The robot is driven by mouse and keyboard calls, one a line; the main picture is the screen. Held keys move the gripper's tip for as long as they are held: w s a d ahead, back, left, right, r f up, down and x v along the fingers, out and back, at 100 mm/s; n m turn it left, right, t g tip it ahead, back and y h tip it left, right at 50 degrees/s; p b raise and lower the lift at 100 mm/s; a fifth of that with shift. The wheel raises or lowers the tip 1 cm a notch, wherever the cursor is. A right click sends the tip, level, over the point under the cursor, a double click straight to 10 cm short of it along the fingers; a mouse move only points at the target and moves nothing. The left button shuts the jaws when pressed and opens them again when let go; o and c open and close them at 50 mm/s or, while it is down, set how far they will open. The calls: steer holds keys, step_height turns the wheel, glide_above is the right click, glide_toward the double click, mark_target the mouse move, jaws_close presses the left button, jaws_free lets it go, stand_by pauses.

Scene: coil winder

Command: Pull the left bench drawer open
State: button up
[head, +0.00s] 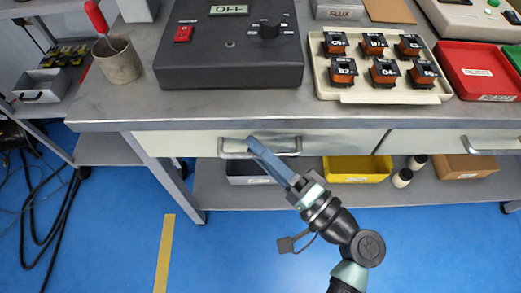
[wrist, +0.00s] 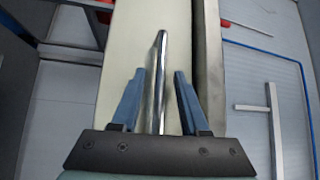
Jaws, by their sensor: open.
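The left bench drawer (head: 340,139) has a cream front just under the worktop edge and looks closed. Its metal bar handle (head: 232,153) sticks out from the front, partly covered by my gripper. My gripper (head: 252,141) reaches up from below right with its blue fingertips at the handle. In the wrist view the handle (wrist: 161,60) runs between the two blue fingers of my gripper (wrist: 158,76), with a gap on each side. The gripper is open and not closed on the bar. The cream drawer front (wrist: 132,35) shows behind the fingers.
A right drawer with its own handle (head: 490,150) is beside it. The worktop (head: 330,112) holds a dark control box (head: 230,55), a coil tray (head: 345,96) and a red bin (head: 480,75). A lower shelf holds a yellow bin (head: 357,168). Blue floor in front is free.

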jaws_close()
stand_by(1.3)
